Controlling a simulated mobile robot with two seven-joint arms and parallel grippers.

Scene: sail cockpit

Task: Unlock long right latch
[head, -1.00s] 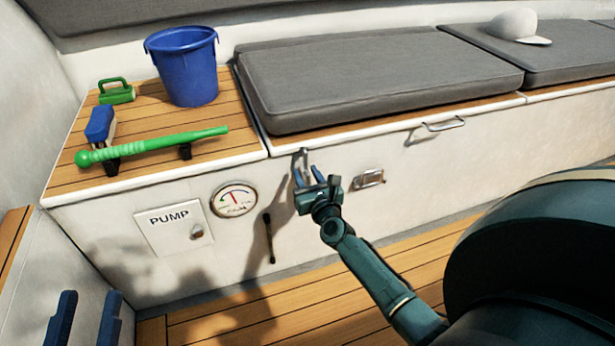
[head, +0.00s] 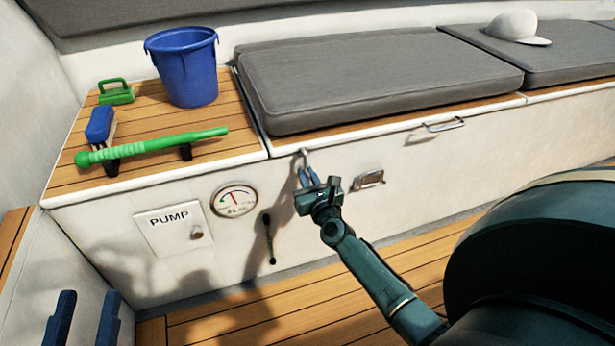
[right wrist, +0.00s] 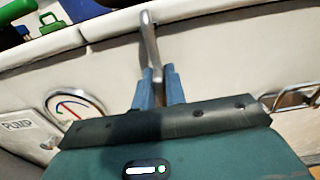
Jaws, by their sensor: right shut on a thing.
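The long latch is a slim silver metal lever on the front of the white locker, just below the lid edge. Its top shows in the head view (head: 304,155), and more of it shows in the right wrist view (right wrist: 149,38), upright against the locker front. My right gripper (head: 307,178) is shut on the lower end of the latch, its blue fingers on both sides of it in the right wrist view (right wrist: 159,85). My left gripper (head: 84,316) shows only as two blue fingers, apart and empty, at the lower left of the head view.
A silver recessed latch (head: 369,180), a gauge (head: 234,201) and a small black lever (head: 269,238) sit nearby. A blue bucket (head: 184,70) stands at left.

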